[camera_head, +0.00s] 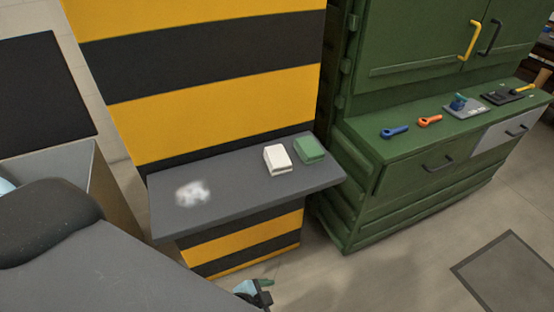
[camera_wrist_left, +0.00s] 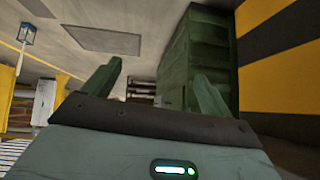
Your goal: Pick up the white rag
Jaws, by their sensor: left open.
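The white rag (camera_head: 277,159) is a folded, block-like cloth lying on the grey shelf (camera_head: 235,195) in the head view. It sits left of a green folded cloth (camera_head: 309,150), with a small gap between them. My left gripper (camera_head: 266,291) shows only partly at the bottom edge of the head view, below and in front of the shelf, apart from the rag. In the left wrist view the left gripper (camera_wrist_left: 155,75) has its two green fingers spread with nothing between them. The rag is not seen in the wrist view. My right gripper is not in view.
A white smudge (camera_head: 192,194) marks the shelf's left part. A yellow-black striped panel (camera_head: 215,105) stands behind. At right, a green cabinet (camera_head: 385,175) holds a blue tool (camera_head: 395,132), an orange tool (camera_head: 430,121) and other items. Open floor lies in front of the cabinet.

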